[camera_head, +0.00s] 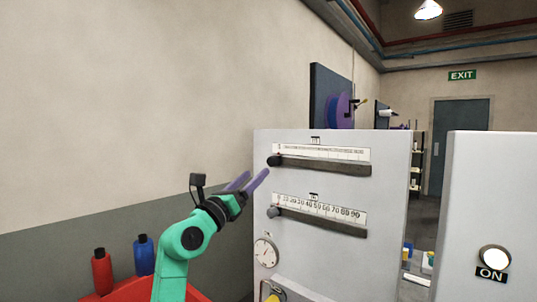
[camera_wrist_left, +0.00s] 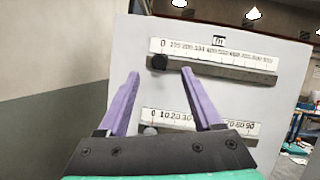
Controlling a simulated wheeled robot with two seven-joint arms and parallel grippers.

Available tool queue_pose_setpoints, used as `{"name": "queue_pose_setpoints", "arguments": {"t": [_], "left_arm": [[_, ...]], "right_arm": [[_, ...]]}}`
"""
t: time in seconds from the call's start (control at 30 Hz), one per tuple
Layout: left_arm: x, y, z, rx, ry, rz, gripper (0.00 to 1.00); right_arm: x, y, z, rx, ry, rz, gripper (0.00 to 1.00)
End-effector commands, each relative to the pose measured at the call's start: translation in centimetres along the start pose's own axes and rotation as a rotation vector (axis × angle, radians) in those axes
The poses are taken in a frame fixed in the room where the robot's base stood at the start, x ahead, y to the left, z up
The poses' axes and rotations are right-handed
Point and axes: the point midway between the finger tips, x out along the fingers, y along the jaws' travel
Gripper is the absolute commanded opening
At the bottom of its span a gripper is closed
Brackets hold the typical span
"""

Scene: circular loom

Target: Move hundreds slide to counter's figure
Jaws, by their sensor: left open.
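The hundreds slide is the upper one on the light grey panel (camera_head: 390,215). Its black knob (camera_head: 274,160) sits at the left end of the dark rail (camera_head: 325,165), under the 0 of the white scale (camera_head: 330,153). In the left wrist view the knob (camera_wrist_left: 159,62) shows between and beyond the fingertips. My left gripper (camera_head: 252,179) has purple fingers, is open and empty, and is left of and slightly below the knob, apart from it. It also shows in the left wrist view (camera_wrist_left: 161,73). I cannot make out a counter's figure.
A lower slide marked 0 to 90 has a grey knob (camera_head: 273,212) at its left end. A round gauge (camera_head: 266,252) is below it. A second cabinet with an ON button (camera_head: 495,259) stands right. Red (camera_head: 102,272) and blue (camera_head: 144,255) bottles stand lower left.

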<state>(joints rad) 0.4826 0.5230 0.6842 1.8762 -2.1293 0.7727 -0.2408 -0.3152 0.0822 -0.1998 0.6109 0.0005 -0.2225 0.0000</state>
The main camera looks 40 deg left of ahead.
Motion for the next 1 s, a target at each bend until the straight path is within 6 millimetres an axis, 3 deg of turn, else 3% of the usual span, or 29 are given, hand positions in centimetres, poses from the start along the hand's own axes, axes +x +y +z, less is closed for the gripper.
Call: {"name": "queue_pose_setpoints", "arguments": {"t": [0.03, 0.1, 0.3, 0.6, 0.63, 0.8, 1.0], "left_arm": [[1.7, -0.2, 0.7, -0.005, 0.001, -0.001, 0.67], [3.5, -0.1, 0.7, -0.006, 0.0, 0.0, 0.67], [7.0, -0.1, 0.2, -0.004, 0.0, -0.001, 0.67], [7.6, -0.1, -0.1, 0.0, 0.001, -0.001, 0.67], [7.6, -0.1, -0.1, 0.0, 0.001, -0.001, 0.63], [7.5, -0.1, -0.1, -0.001, 0.001, -0.001, 0.0], [7.5, -0.1, -0.1, -0.001, 0.001, -0.001, 0.0]], "right_arm": [[-1.4, 0.0, 0.1, 0.0, -0.004, 0.0, 0.0], [-2.2, 0.1, 0.0, 0.0, -0.002, 0.001, 0.0], [-3.4, 0.4, -2.4, 0.0, 0.036, 0.005, 0.0], [-3.3, 0.4, -2.1, 0.0, 0.032, 0.004, 0.0], [-3.3, 0.3, -2.0, 0.0, 0.03, 0.004, 0.0], [-3.3, 0.1, -1.7, 0.001, 0.026, 0.001, 0.0], [-3.3, -0.1, -1.8, 0.001, 0.026, -0.001, 0.0]]}}
